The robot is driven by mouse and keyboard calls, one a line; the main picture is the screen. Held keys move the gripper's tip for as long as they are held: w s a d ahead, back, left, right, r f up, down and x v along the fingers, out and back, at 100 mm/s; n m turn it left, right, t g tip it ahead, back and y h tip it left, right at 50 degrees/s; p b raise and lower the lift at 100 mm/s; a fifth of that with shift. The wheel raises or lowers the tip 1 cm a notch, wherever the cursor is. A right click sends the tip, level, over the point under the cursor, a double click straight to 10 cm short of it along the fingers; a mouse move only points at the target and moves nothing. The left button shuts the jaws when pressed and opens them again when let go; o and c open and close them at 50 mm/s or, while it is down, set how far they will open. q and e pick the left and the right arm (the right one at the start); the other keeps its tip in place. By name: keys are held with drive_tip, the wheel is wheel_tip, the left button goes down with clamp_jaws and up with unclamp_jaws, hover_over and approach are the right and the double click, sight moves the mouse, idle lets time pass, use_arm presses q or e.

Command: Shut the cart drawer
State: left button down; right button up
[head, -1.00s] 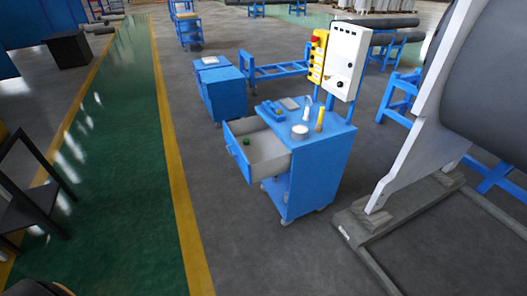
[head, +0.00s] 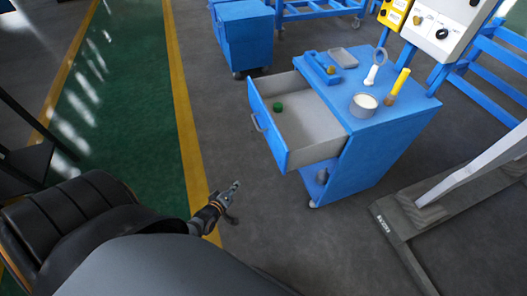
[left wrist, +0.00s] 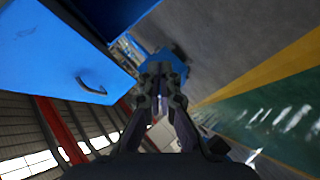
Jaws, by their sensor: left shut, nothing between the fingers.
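The blue cart (head: 375,150) stands right of centre in the head view. Its drawer (head: 312,152) is pulled out toward the left, with a grey inside and a small green thing (head: 278,106) in it. The drawer's front has a handle (head: 257,122). In the left wrist view the blue drawer front (left wrist: 50,45) fills the upper left, and its dark handle (left wrist: 90,86) shows clearly. My left gripper (head: 234,187) is shut and empty, in front of the drawer and apart from it. Its fingers also show in the left wrist view (left wrist: 160,75). My right gripper is not in view.
On the cart top are a white tape-like roll (head: 363,104), a yellow-handled tool (head: 398,85), a blue tool and a small tray (head: 343,57). A control box (head: 440,32) stands behind. A grey stand foot (head: 425,215) is at right. Floor left of the drawer is clear.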

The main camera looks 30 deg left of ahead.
sight(269, 133)
use_arm(q)
drive_tip(key=w+r+n+t+b, duration=0.3)
drive_tip(key=w+r+n+t, duration=0.3)
drive_tip(key=r, duration=0.6)
drive_tip(key=shift+n+g, duration=0.3)
drive_tip(key=shift+g, duration=0.1)
drive_tip(key=w+d, duration=0.1)
drive_tip(key=w, duration=0.3)
drive_tip(key=w+b, duration=0.1)
drive_tip(key=w, duration=0.3)
drive_tip(key=w+d, duration=0.1)
drive_tip(key=w, duration=0.3)
drive_tip(key=shift+w+d+f, duration=0.15)
drive_tip(key=shift+w+d, duration=0.2)
drive_tip(key=shift+w, duration=0.05)
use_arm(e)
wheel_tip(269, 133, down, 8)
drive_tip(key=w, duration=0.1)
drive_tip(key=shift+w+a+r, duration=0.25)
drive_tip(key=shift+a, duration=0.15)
use_arm(q)
drive_tip(key=shift+d+b, duration=0.1)
drive_tip(key=shift+b, duration=0.2)
